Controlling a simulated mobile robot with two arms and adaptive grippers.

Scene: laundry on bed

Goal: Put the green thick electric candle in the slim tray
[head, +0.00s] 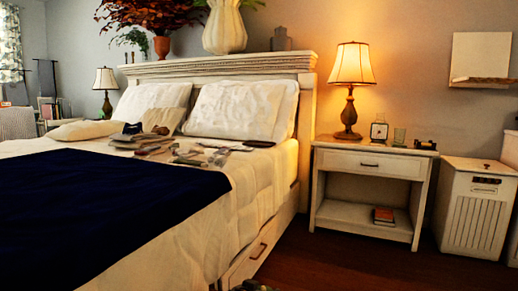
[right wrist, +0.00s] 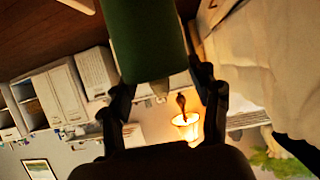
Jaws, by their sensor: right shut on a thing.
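The green thick candle (right wrist: 146,40) is a plain dark green cylinder at the top middle of the right wrist view. My right gripper (right wrist: 165,82) is shut on it, with one dark finger on each side; the upper part of the candle runs out of the frame. My left gripper is in neither view. I cannot make out the slim tray for certain in either view. A small dark item (head: 426,145) lies at the right end of the nightstand top (head: 371,148), too small to identify.
The bed (head: 150,260) carries clothes (head: 150,141) and a dark blue blanket (head: 100,215). A lit lamp (head: 350,80), small clock (head: 379,131) and glass (head: 399,136) stand on the nightstand. A white hamper (head: 478,215) is to its right. Brown floor (head: 345,265) lies open in front.

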